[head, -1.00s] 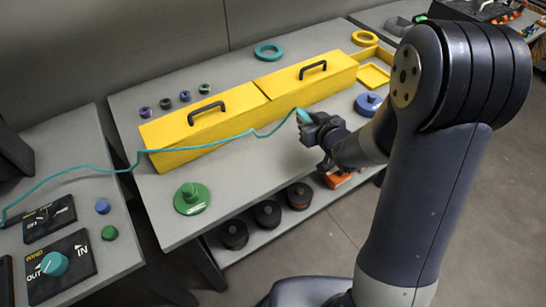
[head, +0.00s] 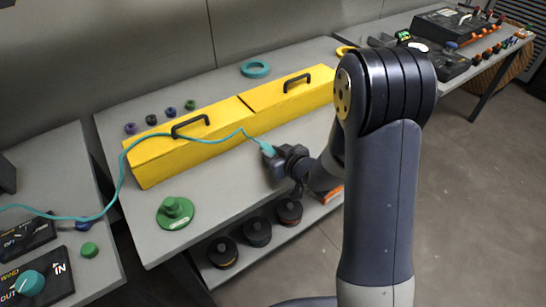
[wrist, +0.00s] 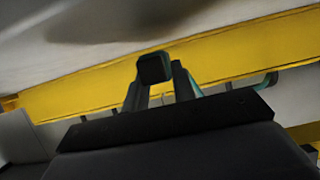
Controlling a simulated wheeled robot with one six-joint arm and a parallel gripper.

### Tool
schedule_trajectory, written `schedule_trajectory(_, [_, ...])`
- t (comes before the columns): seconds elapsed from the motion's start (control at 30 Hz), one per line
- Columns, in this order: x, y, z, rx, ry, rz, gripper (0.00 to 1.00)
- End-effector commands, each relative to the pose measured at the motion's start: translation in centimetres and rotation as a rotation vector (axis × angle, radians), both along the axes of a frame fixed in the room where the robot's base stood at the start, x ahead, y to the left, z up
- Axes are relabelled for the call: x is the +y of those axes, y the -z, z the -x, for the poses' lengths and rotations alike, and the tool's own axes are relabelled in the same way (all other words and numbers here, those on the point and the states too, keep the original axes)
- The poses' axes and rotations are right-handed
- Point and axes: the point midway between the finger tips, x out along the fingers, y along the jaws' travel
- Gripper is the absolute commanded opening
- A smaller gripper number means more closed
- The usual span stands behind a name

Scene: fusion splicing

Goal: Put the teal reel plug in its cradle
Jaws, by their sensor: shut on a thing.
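The teal reel plug (head: 267,149) is in my gripper (head: 275,157), which is shut on it above the grey table, in front of the yellow boxes. Its teal cable (head: 112,195) runs left from the plug, over the yellow boxes, and down to the left bench. In the wrist view, my gripper (wrist: 165,85) has a strip of teal (wrist: 193,84) beside its fingers; most of the plug is hidden there. I cannot make out which thing is the plug's cradle.
Two long yellow boxes (head: 190,146) with black handles fill the table's middle. A green spool (head: 174,212) stands at the front left, a teal ring (head: 255,69) behind. A dark bench unit (head: 455,24) stands at far right, with open floor before it.

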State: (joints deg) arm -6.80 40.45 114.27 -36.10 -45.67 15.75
Motion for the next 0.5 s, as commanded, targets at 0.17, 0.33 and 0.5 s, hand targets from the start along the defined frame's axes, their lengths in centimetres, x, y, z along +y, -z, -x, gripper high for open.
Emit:
schedule_trajectory(0.17, [0.0, 1.5, 0.0, -0.001, 0.001, 0.0, 0.0])
schedule_trajectory(0.33, [0.0, 1.4, 0.0, -0.002, 0.001, 0.0, 0.0])
schedule_trajectory(0.5, [0.0, 1.9, 0.0, -0.002, 0.001, -0.001, 0.0])
